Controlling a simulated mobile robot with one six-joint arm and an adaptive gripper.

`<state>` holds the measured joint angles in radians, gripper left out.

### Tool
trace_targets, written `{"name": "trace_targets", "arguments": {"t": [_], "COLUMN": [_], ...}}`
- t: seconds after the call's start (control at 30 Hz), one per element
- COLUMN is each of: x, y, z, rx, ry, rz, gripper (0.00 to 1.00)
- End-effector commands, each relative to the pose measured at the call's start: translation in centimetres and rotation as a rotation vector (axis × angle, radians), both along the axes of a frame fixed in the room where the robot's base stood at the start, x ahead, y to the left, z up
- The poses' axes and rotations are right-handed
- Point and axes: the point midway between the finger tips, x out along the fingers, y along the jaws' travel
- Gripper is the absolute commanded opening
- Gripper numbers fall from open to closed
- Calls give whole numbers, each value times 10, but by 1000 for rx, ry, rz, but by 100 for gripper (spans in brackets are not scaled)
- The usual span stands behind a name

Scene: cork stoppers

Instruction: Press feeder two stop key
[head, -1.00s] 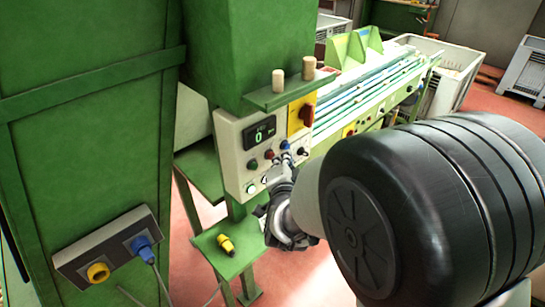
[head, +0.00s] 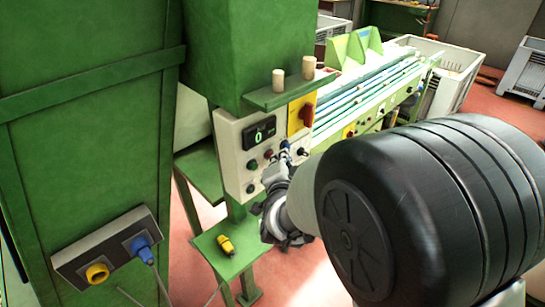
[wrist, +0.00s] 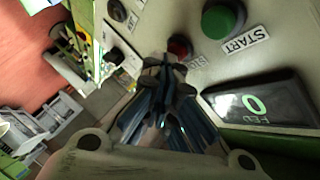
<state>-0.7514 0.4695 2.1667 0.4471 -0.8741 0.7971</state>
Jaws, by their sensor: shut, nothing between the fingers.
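The control panel (head: 232,150) carries a green key (head: 252,164) with a red key (head: 268,154) to its right. In the wrist view the green key (wrist: 218,20) is labelled START. The red key (wrist: 180,45) has a partly covered label beginning "ST". My gripper (wrist: 165,66) is shut and empty. Its tips overlap the near edge of the red key in the wrist view; I cannot tell whether they touch it. In the head view my gripper (head: 284,155) is in front of the panel, just right of the red key, covering part of the panel.
A display (head: 258,132) on the panel reads 0. A black knob (head: 302,152) and a red switch on a yellow plate (head: 301,114) are close to my gripper. Two cork stoppers (head: 278,79) stand on the green shelf above. A yellow plug (head: 226,244) lies on the lower green plate.

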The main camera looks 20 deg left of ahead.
Motion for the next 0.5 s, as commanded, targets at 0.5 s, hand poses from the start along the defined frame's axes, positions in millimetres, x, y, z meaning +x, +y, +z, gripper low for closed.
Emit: {"name": "trace_targets", "arguments": {"t": [0.5], "x": [-6], "y": [-13], "z": [-1], "rx": [0], "ry": [-1], "rz": [1], "gripper": [0]}}
